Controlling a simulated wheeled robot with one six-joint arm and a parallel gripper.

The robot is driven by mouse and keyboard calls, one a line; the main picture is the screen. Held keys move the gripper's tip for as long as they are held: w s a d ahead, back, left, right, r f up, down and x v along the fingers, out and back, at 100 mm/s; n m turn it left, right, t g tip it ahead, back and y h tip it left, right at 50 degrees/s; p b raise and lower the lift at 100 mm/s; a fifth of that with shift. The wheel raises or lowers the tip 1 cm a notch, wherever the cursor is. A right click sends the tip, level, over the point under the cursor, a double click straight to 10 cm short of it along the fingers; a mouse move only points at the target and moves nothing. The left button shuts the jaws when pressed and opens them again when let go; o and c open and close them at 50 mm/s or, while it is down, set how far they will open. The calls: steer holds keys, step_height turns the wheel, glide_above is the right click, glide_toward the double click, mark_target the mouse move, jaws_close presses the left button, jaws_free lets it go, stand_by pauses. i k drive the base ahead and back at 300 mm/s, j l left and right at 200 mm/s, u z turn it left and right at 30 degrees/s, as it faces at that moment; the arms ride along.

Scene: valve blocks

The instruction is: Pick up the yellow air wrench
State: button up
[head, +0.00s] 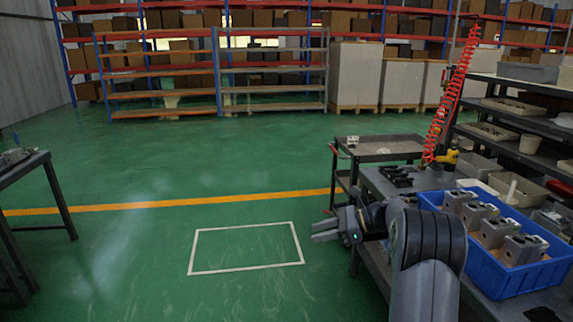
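The yellow air wrench (448,157) is at the far end of the workbench on the right, at the lower end of a red coiled hose (450,95). It is small in the view, and its lower part is hard to make out. My gripper (322,231) points left over the green floor, to the left of the bench and well apart from the wrench. Its two fingers show as separate pale bars with a gap between them, and nothing is between them.
A blue crate (506,281) with several grey valve blocks (495,232) stands on the bench (372,180). Black parts (397,176) lie near the wrench. A dark shelf rack (508,118) rises behind at right. A cart (390,146) stands beyond the bench. Open floor lies left.

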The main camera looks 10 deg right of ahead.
mark_target(449, 162)
steer(key=i+j+z, duration=0.2)
steer(key=i, duration=1.5)
steer(key=i+z, duration=0.3)
steer(key=i, duration=0.25)
steer(key=i+j+z, duration=0.1)
steer(key=i+z, duration=0.15)
steer(key=i, duration=0.3)
steer(key=i+z, duration=0.2)
steer(key=z, duration=0.2)
steer(key=i+l+z, duration=0.1)
steer(key=z, duration=0.3)
steer(key=i+j+z, duration=0.1)
steer(key=i+z, duration=0.15)
steer(key=z, duration=0.15)
steer(key=i+j+z, duration=0.1)
steer(key=z, duration=0.3)
steer(key=i+j+z, duration=0.3)
steer(key=i+l, duration=0.1)
